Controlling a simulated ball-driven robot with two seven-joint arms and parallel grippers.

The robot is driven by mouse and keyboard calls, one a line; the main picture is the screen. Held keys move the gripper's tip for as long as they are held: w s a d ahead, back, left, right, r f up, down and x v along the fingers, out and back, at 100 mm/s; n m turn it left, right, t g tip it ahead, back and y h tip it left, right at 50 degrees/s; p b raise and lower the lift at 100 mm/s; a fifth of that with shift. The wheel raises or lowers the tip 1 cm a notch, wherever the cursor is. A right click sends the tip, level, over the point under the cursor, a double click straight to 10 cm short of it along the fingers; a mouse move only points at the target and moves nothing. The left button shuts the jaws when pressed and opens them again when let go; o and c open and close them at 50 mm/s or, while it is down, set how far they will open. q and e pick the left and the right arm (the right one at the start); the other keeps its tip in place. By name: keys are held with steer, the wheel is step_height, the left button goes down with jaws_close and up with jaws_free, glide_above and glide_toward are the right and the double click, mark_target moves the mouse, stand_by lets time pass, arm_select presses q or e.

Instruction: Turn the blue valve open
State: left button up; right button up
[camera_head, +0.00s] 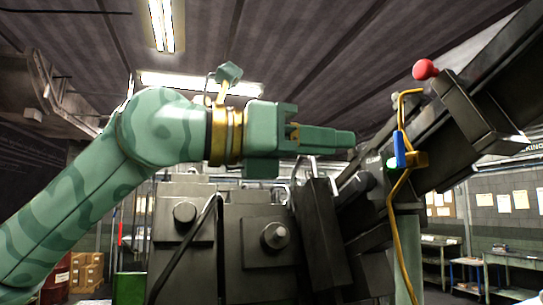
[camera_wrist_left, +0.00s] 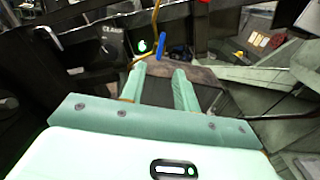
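The blue valve (camera_head: 400,149) is a small upright blue handle on a yellow pipe at the right of the head view. In the left wrist view the blue valve (camera_wrist_left: 161,46) stands just beyond the fingertips. My green left gripper (camera_head: 350,140) points right toward the valve, with a gap between them. In the wrist view the left gripper (camera_wrist_left: 159,70) has its two fingers apart, with nothing between them. My right gripper is not in view.
The yellow pipe (camera_head: 400,190) runs down beside the dark machine (camera_head: 275,255). A red knob (camera_head: 425,69) sits on the machine's sloping arm above the valve. A small green light (camera_head: 391,164) glows beside the valve. Workbenches (camera_head: 515,261) stand at the far right.

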arm_select(q)
steer(key=b+v, duration=0.1)
steer(key=v, duration=0.5)
steer(key=shift+s+a, duration=0.15)
steer(key=shift+a, duration=0.25)
